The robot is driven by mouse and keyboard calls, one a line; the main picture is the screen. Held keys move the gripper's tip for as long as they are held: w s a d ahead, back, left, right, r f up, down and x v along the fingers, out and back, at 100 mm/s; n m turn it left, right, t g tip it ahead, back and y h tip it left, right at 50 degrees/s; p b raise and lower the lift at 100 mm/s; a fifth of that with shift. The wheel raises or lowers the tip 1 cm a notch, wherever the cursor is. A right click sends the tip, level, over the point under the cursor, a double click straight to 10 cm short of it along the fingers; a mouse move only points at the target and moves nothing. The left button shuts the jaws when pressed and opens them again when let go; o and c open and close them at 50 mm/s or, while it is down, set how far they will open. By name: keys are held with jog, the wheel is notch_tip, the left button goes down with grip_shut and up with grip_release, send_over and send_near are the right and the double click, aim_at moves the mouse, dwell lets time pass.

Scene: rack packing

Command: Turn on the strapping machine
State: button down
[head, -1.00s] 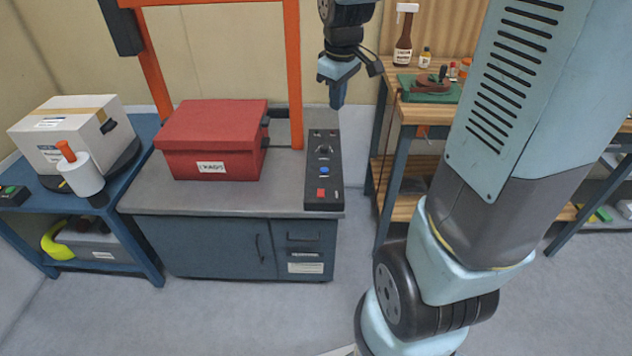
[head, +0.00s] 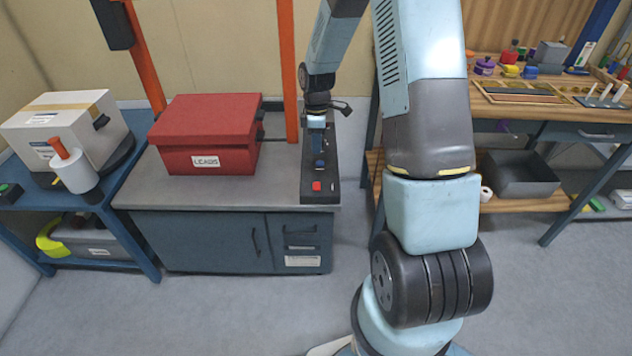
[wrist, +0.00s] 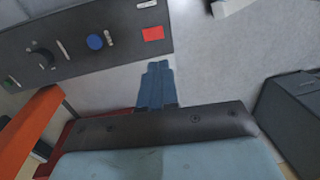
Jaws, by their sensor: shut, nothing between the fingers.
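The strapping machine has a grey worktop (head: 240,193), an orange frame (head: 289,70) and a black control panel (head: 331,192) along its right edge. In the wrist view the panel (wrist: 75,62) carries a red button (wrist: 153,34), a blue button (wrist: 95,42), a black knob (wrist: 42,58) and a green button (wrist: 10,81). The red button also shows in the head view (head: 316,186). My gripper (head: 318,163) is shut and empty over the panel, hiding its middle part. In the wrist view the fingertips (wrist: 158,66) point toward the red button; contact cannot be told.
A red box (head: 207,135) sits on the worktop, left of the panel. A blue cart (head: 113,197) with a white carton (head: 65,125) stands at left. A wooden workbench (head: 520,112) stands at right. The floor in front is clear.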

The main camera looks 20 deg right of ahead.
aim_at(316, 187)
jog(key=shift+f, duration=0.15)
jog(key=f, duration=0.4)
jog(key=s+f, duration=0.1)
jog(key=f, duration=0.8)
jog(key=shift+s+a+f, duration=0.25)
jog(key=shift+f, duration=0.15)
jog(key=shift+s+f, duration=0.1)
jog(key=shift+w, duration=0.2)
jog(key=shift+w+d+r, duration=0.2)
jog(key=shift+w, duration=0.4)
notch_tip(316, 187, up, 14)
jog(key=s, duration=0.1)
jog(key=shift+s+a, duration=0.25)
jog(key=shift+s, duration=0.05)
dwell(0.5)
